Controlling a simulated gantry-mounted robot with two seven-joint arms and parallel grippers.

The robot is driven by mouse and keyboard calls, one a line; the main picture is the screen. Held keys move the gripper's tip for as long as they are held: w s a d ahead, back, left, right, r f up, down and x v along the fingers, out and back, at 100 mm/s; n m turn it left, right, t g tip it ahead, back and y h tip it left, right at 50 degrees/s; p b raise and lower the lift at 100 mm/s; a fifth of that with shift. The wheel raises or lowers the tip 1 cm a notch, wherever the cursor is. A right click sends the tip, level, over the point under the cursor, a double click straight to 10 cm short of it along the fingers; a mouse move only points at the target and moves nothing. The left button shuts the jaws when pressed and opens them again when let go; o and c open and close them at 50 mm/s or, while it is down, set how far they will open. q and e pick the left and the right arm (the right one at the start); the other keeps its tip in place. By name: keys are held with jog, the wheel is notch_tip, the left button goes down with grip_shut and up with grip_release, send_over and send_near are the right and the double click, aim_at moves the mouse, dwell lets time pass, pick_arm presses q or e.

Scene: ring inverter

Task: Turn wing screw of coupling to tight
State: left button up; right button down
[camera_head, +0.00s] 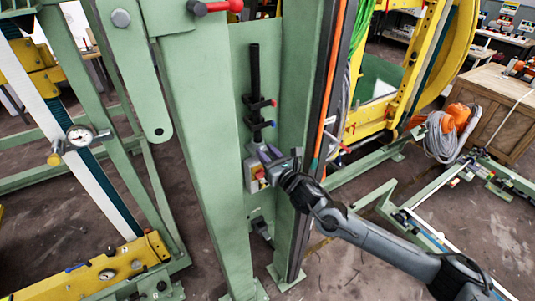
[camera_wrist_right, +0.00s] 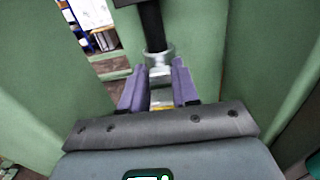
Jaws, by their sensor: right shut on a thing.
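The coupling (camera_wrist_right: 160,60) shows in the right wrist view as a silvery metal collar at the lower end of a black vertical tube (camera_wrist_right: 152,25). My right gripper (camera_wrist_right: 160,88) has its two purple fingers on either side of the small metal part just below the collar. It is shut on this part, which I take as the wing screw; its wings are largely hidden between the fingers. In the head view my right gripper (camera_head: 268,154) is at the green column, below the black tube (camera_head: 255,70). My left gripper is not in view.
Green column walls flank the gripper closely. An orange cable (camera_head: 328,85) runs down at the right.

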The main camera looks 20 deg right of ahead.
jog(key=shift+m, duration=0.4)
jog(key=m, duration=0.3)
jog(key=shift+m, duration=0.3)
jog(key=m+p, duration=0.1)
jog(key=m, duration=0.3)
jog(key=shift+m, duration=0.3)
jog(key=m+p, duration=0.1)
jog(key=m, duration=0.3)
jog(key=shift+d+m, duration=0.1)
jog(key=shift+m, duration=0.2)
jog(key=m+p, duration=0.9)
jog(key=m, duration=1.3)
jog(key=shift+f, duration=0.15)
